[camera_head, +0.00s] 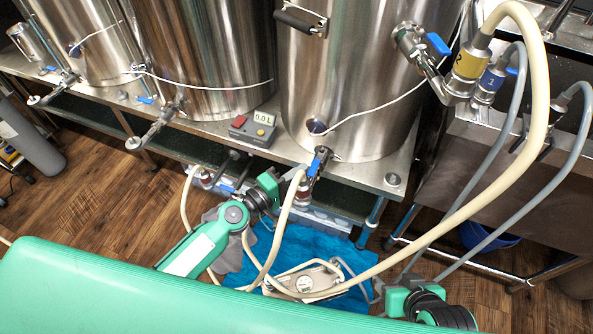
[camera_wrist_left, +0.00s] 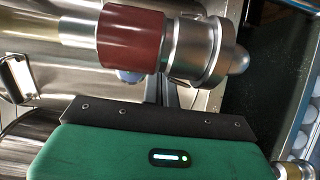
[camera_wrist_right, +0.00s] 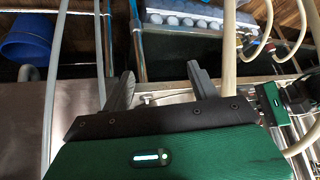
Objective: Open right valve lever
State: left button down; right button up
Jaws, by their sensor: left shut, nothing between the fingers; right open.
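A valve (camera_head: 325,155) with a blue lever (camera_head: 314,168) sits low on the front of the right-hand steel tank. Another blue lever (camera_head: 437,44) is on the upper valve (camera_head: 410,42) of that tank. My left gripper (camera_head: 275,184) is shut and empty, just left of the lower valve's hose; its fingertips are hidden. In the left wrist view, a coupling with a dark red band (camera_wrist_left: 130,40) lies close in front of it. My right gripper (camera_wrist_right: 160,88) is open and empty, low at the right in the head view, well away from the lower valve.
A thick cream hose (camera_head: 510,150) arcs across the right side, with grey hoses (camera_head: 575,150) beside it. A pump (camera_head: 305,282) stands on a blue mat (camera_head: 335,246) below. A control box (camera_head: 253,129) sits on the bench left of the tank.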

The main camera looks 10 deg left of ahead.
pick_arm(q)
jog(key=shift+s+d+f, duration=0.15)
jog(key=shift+s+d, duration=0.15)
jog(key=shift+s+a, duration=0.15)
pick_arm(e)
jog(key=w+a+t+y+b, duration=0.35)
jog(key=a+t+b, duration=0.2)
jog(key=a, duration=0.25)
pick_arm(q)
jog(key=b+v, duration=0.1)
jog(key=v, duration=1.2)
jog(key=shift+a, duration=0.35)
pick_arm(e)
notch_tip(320, 180, up, 8)
jog(key=w+d+t+y, duration=0.1)
jog(key=w+t, duration=0.2)
jog(key=t, duration=0.2)
jog(key=shift+d+t, duration=0.2)
jog(key=shift+t, duration=0.15)
